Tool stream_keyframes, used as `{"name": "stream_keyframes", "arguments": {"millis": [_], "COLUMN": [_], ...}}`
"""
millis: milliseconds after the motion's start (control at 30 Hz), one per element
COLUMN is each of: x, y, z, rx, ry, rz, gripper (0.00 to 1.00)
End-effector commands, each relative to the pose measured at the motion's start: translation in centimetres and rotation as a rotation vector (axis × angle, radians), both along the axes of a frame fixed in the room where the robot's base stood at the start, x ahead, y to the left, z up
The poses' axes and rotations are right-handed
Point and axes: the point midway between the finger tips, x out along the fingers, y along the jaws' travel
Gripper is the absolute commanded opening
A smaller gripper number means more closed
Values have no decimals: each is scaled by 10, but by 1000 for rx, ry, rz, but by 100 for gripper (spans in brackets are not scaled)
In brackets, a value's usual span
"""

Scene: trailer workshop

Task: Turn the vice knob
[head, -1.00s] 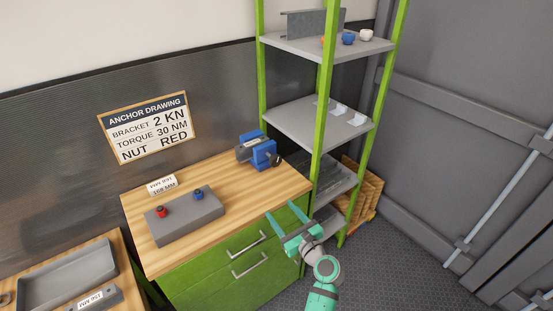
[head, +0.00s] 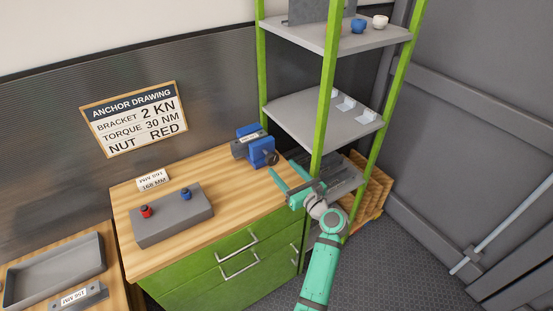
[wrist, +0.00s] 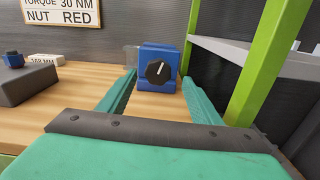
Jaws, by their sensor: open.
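The blue vice (head: 258,150) stands on the wooden bench top near its right back corner. Its dark round knob (head: 271,157) faces toward my gripper. In the wrist view the knob (wrist: 159,71) shows a white mark line, nearly upright and leaning slightly right, on the front of the blue vice (wrist: 171,54). My green gripper (head: 283,174) is open and empty, just in front of the vice at the bench's right edge. In the wrist view the knob lies beyond and between the two fingers (wrist: 157,92), apart from both.
A green-posted shelf rack (head: 328,105) stands close on the right of my gripper. A grey block (head: 172,216) with a red and a blue knob lies left on the bench. A white label (head: 152,180) stands behind it. Bare wood (head: 227,187) lies between block and vice.

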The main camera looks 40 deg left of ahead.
Motion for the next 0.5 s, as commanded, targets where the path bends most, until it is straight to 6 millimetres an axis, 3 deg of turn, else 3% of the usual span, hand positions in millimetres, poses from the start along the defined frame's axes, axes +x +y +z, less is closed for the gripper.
{"name": "stream_keyframes", "arguments": {"millis": [200,500], "x": [14,28], "y": [36,58], "z": [1,0], "rx": [0,-1], "ry": [-1,-1], "rz": [2,-6], "gripper": [59,59]}}
